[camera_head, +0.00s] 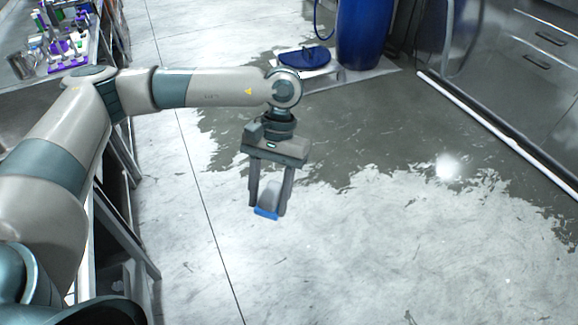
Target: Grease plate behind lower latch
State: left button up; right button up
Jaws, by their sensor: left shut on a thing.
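My left gripper (269,205) hangs pointing down over the floor near the middle of the view. It is shut on a small pale object with a blue end (266,213), which sits between the fingers. The fingers hide part of this object, and I cannot tell for sure what it is. No plate or latch can be made out in this view. My right gripper is not in view.
A metal bench (22,89) with bottles and small items stands at the left. A blue barrel (364,35) and a blue lid-like disc (305,57) are at the back. Steel cabinets (535,70) line the right. The wet, patchy floor (400,240) between is clear.

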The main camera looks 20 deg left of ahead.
pick_arm(q)
jog(key=w+x, duration=0.1)
jog(key=x, duration=1)
jog(key=shift+f, duration=0.6)
jog(key=shift+w, duration=0.1)
